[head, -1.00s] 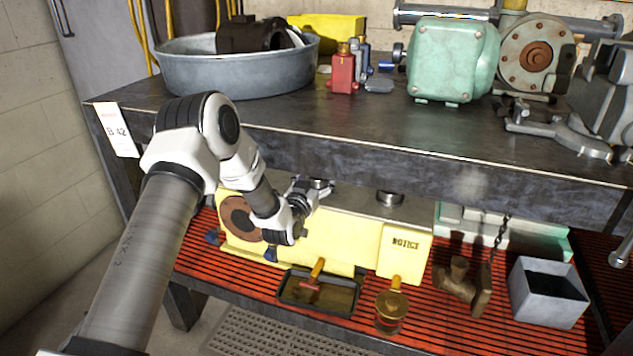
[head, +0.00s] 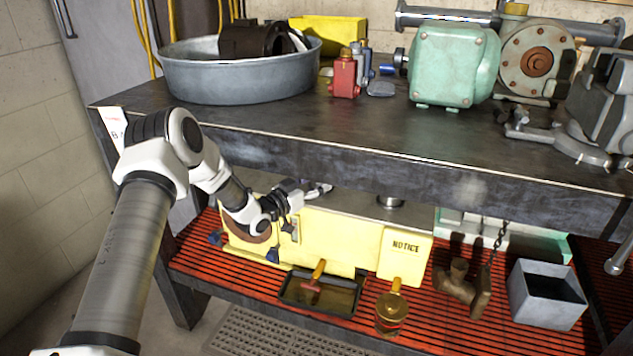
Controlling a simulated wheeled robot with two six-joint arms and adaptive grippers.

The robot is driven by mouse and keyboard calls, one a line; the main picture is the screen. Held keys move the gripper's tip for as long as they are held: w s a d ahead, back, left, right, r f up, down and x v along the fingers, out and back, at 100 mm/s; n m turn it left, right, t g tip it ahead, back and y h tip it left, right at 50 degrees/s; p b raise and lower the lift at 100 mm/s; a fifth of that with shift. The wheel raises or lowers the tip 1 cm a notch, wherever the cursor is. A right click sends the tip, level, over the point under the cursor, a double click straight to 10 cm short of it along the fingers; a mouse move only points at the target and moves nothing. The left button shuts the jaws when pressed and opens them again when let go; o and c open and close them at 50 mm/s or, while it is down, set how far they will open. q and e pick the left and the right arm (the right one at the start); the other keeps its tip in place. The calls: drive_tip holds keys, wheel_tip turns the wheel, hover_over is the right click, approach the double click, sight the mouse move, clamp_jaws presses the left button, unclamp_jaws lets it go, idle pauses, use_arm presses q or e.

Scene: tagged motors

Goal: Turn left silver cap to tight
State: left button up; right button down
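A yellow motor housing (head: 340,238) marked NOTICE stands on the red slatted lower shelf. A silver cap (head: 390,200) sits on the right part of its top. My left arm comes in from the left, and its gripper (head: 318,190) is low over the left part of the housing top, under the upper shelf's edge. My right gripper is not in view.
The upper bench edge (head: 400,165) overhangs the housing closely. A grey open box (head: 547,293) and a hanging chain (head: 499,232) are to the right. A metal tub (head: 235,78) sits above.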

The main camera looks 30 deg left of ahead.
use_arm(q)
drive_tip(key=o, duration=1.1)
drive_tip(key=shift+o, duration=0.2)
drive_tip(key=s+a, duration=0.2)
drive_tip(key=s, duration=1)
